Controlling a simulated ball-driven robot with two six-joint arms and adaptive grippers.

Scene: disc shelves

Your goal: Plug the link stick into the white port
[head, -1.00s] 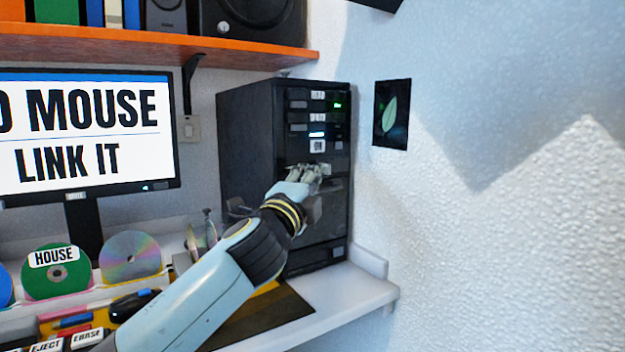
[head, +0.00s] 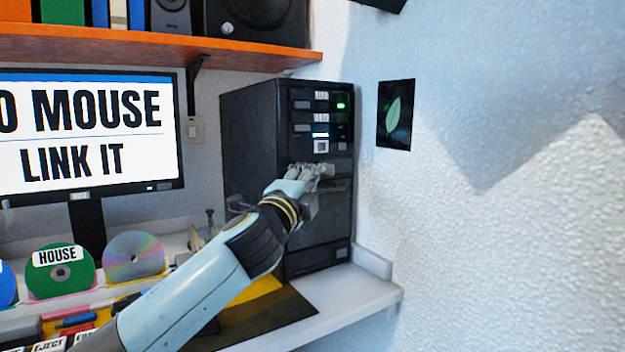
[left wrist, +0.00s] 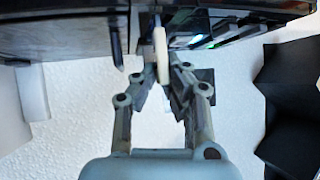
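The black computer tower (head: 249,150) stands upright at the right end of the desk. My left gripper (head: 318,170) is at the tower's front, just below a small white square panel (head: 321,147). In the left wrist view my left gripper (left wrist: 165,75) has its fingers closed around a slim cream-white stick (left wrist: 161,50), which looks like the link stick. The stick points at the tower front (left wrist: 70,18), and its far end reaches the tower's edge in this view. I cannot tell whether it is in a port. The white port is not clearly visible. My right gripper is out of view.
A monitor (head: 90,130) reading "LINK IT" stands left of the tower. Discs, among them a green "HOUSE" disc (head: 60,270), stand in front of it. An orange shelf (head: 150,45) hangs above. The white desk end (head: 360,290) near the tower is bare.

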